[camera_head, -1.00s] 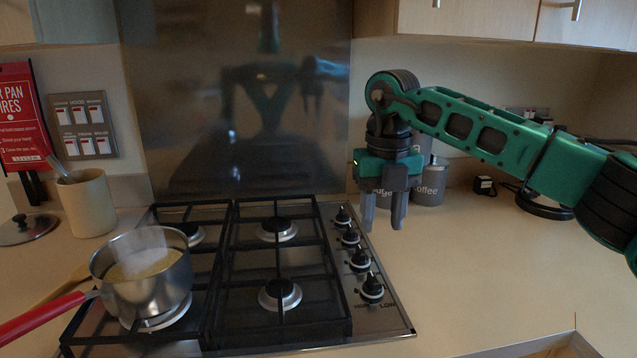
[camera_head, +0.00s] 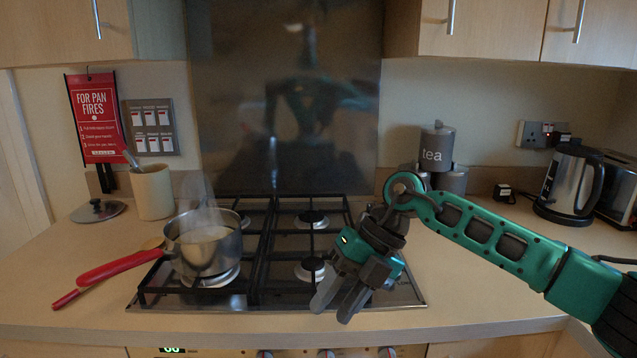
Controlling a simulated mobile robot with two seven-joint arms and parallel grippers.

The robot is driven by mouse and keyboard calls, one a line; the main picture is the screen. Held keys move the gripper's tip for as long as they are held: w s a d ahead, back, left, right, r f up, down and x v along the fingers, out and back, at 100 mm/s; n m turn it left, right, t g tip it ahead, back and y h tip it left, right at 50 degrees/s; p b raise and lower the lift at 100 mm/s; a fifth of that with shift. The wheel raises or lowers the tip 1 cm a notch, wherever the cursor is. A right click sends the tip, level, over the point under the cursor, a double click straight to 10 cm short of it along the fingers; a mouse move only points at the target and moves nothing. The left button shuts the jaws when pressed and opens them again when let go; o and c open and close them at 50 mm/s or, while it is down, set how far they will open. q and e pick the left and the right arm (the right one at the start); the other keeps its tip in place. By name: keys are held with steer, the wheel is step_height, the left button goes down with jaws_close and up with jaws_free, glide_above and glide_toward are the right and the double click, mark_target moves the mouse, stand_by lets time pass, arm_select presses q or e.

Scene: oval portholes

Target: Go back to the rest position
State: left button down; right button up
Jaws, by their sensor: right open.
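My right gripper (camera_head: 335,302) is open and empty. My left gripper is not in view. A steel saucepan (camera_head: 203,250) with a red handle stands on the front left burner, with steam rising from it. The gripper is to the right of the pan, well apart from it.
The hob (camera_head: 254,297) lies in the pale worktop (camera_head: 80,257). A lid (camera_head: 97,210) and a utensil pot (camera_head: 153,192) stand at the left. A tea canister (camera_head: 437,147), a kettle (camera_head: 572,182) and a toaster (camera_head: 620,187) stand at the back right. Cupboards hang above.

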steer(key=s+a+m+y, duration=0.4)
steer(key=s+a+y, duration=0.3)
steer(key=a+y, duration=0.45)
steer(key=w+d+f+m+t+h, duration=0.1)
steer(key=d+f+m+t+h, duration=0.2)
steer(key=d+f+m+t, duration=0.55)
steer(key=w+d+f+m+t+h, duration=0.15)
steer(key=d+m+t+h, duration=0.3)
steer(key=m+t, duration=0.85)
steer(key=s+d+f+m+g+h, duration=0.4)
steer(key=s+d+f+m, duration=0.1)
steer(key=s+d+f, duration=0.1)
steer(key=s+d+f+m+g+h, duration=0.4)
steer(key=s+d+f, duration=0.3)
steer(key=f, duration=0.4)
steer(key=shift+s+d+f+m, duration=0.25)
steer(key=shift+s+f+m, duration=0.05)
steer(key=shift+s+m, duration=0.5)
